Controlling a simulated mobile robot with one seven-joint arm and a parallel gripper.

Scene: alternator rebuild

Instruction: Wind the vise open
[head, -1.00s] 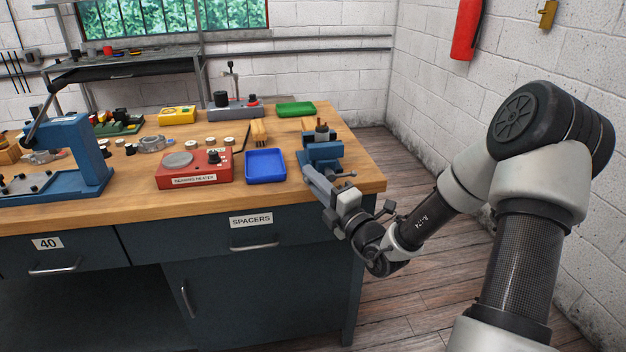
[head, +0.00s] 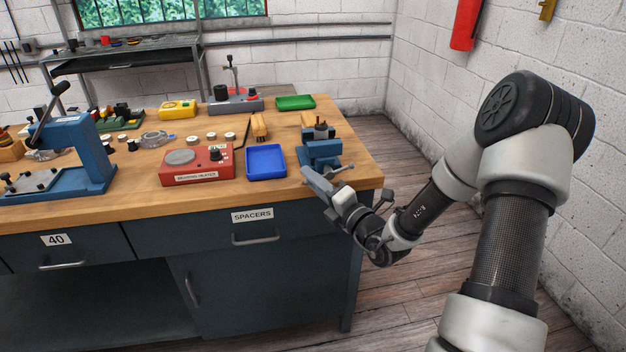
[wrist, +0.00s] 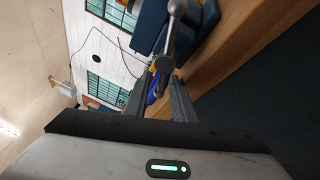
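The blue vise (head: 322,154) is mounted at the front right corner of the wooden bench. Its grey screw and handle (head: 343,169) point toward the front. In the wrist view the vise (wrist: 205,22) is at the top, with the grey handle bar (wrist: 170,42) hanging down from a round hub. My gripper (head: 310,178) is in front of the vise, at the bench edge. In the wrist view my gripper (wrist: 160,80) has its two fingers apart.
A blue tray (head: 266,147) and a red bearing heater (head: 187,175) stand left of the vise. The bench (head: 140,206) has drawers below. Floor to its right is clear.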

